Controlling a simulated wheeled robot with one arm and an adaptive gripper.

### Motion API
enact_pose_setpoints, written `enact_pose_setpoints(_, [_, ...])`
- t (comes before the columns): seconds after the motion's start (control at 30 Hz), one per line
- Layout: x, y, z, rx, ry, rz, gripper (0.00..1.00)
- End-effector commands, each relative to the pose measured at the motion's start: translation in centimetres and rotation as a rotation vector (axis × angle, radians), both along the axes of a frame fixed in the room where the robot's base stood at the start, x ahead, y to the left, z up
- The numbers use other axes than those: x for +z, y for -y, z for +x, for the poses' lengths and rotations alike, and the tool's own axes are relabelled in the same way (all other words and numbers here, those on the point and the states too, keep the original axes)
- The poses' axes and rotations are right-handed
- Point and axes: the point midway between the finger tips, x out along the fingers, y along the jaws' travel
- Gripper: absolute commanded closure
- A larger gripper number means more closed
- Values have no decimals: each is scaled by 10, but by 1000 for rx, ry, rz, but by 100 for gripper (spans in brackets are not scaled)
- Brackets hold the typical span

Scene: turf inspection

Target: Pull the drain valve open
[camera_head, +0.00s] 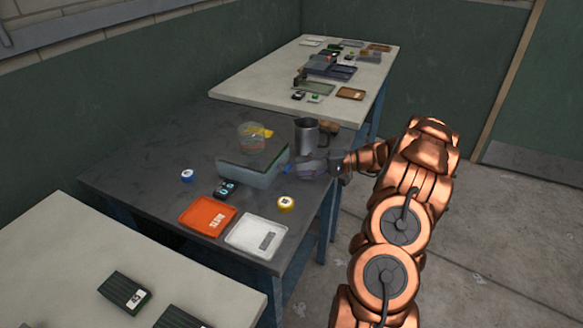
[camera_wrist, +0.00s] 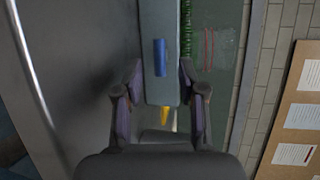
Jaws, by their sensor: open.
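The drain valve appears as a blue handle (camera_wrist: 160,57) on the side of a grey box (camera_wrist: 152,12). In the head view, a small blue part (camera_head: 287,169) shows on the right end of the grey box (camera_head: 245,173), which has a dark green top. My gripper (camera_head: 306,168) is at that end of the box. In the wrist view, my gripper (camera_wrist: 160,78) is open, with its fingers on either side of the handle's line and nothing held. I cannot tell whether the fingertips touch the handle. A small yellow part (camera_wrist: 164,115) shows between the fingers.
A metal jug (camera_head: 306,135) stands close behind my gripper. An orange tray (camera_head: 207,215), a white tray (camera_head: 256,234), a yellow-rimmed roll (camera_head: 286,202) and a dark device (camera_head: 227,190) lie in front. Free floor lies right.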

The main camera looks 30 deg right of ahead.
Motion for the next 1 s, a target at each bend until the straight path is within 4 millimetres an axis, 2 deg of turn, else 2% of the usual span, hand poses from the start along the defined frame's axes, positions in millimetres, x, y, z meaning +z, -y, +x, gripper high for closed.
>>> enact_pose_setpoints(0.1, [-2,-15,9,2,-3,3,60])
enact_pose_setpoints(0.3, [-6,-28,19,3,-1,1,60])
enact_pose_setpoints(0.67, [-7,-31,22,1,-1,1,61])
enact_pose_setpoints(1.0, [-7,-31,22,1,-1,0,96])
